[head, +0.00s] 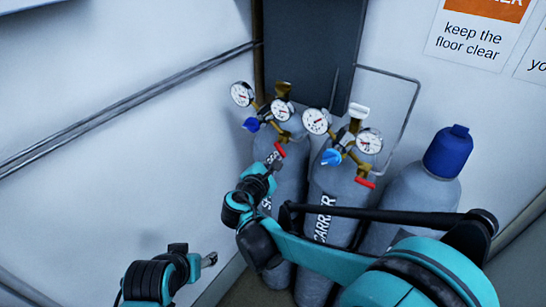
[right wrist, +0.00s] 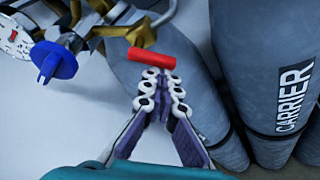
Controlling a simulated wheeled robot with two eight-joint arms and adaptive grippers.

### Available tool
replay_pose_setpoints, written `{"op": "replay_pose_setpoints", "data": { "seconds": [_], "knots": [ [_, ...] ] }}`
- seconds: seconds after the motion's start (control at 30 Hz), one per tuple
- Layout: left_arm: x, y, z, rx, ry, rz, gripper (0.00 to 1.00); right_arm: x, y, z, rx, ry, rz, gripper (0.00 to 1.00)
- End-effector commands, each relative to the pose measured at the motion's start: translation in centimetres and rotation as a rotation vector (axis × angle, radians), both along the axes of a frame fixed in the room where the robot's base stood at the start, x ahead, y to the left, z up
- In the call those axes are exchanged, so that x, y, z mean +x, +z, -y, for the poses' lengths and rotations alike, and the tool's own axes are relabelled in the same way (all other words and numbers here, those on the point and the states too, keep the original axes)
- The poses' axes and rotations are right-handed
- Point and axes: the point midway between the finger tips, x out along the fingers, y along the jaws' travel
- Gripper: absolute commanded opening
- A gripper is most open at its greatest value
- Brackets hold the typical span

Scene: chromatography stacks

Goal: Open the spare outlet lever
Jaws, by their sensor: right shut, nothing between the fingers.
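The left grey cylinder (head: 291,185) has a label mostly hidden by my arm; only an S-like first letter shows. Its red outlet lever (head: 280,149) sits below the brass regulator (head: 262,112). In the right wrist view this red lever (right wrist: 152,58) lies nearly level, across the picture, just beyond my fingertips. My right gripper (head: 273,161) is shut and empty, close below the lever; its fingertips (right wrist: 164,80) look just short of it, though contact is hard to judge. My left gripper (head: 210,259) is low at the left, away from the cylinders, its jaws too small to read.
The CARRIER cylinder (head: 332,185) stands close on the right with its own red lever (head: 365,182) and blue knob (head: 331,157). A blue-capped cylinder (head: 425,185) is further right. The left regulator's blue knob (right wrist: 52,63) is left of the lever. A wire frame (head: 405,125) stands behind.

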Motion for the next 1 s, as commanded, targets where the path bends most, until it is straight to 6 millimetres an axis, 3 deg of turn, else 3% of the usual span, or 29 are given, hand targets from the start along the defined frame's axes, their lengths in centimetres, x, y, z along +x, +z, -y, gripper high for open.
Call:
{"op": "replay_pose_setpoints", "data": {
  "seconds": [0.6,1.0],
  "knots": [
    [0.0,1.0,0.0,0.000,0.000,0.000,0.62,-0.9,1.2,1.1,-0.459,0.001,-0.333,0.00],
    [0.0,1.0,0.0,0.000,0.000,0.000,0.62,-0.6,1.3,0.8,-0.449,0.001,-0.326,0.00]
  ]
}}
